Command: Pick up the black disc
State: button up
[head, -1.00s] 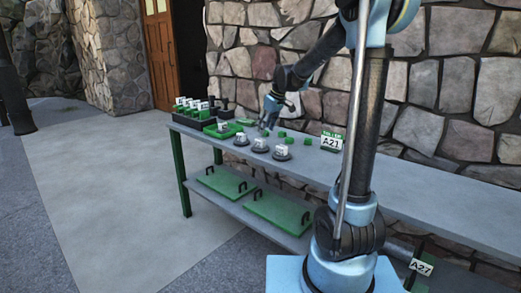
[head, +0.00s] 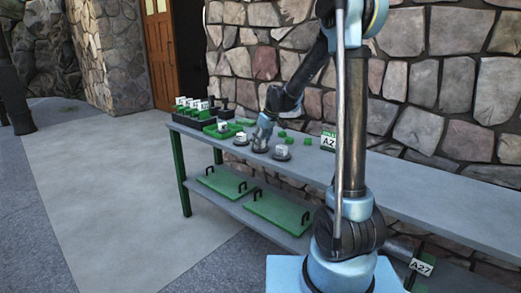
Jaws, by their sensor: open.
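Three small dark discs sit in a row along the front of the upper shelf of the grey table. The left disc (head: 241,143) and the right disc (head: 282,156) each carry a white label. The middle disc is mostly hidden behind my gripper. I cannot tell by colour which one is the black disc. My gripper (head: 260,147) points down at the middle disc, at or just above it. It is open; contact is too small to make out.
Green blocks (head: 281,134) lie behind the discs. A green tray (head: 222,130) and a black rack (head: 193,114) with labelled items stand to the left. A sign (head: 328,142) stands to the right, partly behind my arm. The table's right part is clear.

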grip_shut()
jog(key=shift+r, duration=0.1)
notch_tip(320, 180, up, 21)
dwell(2.5)
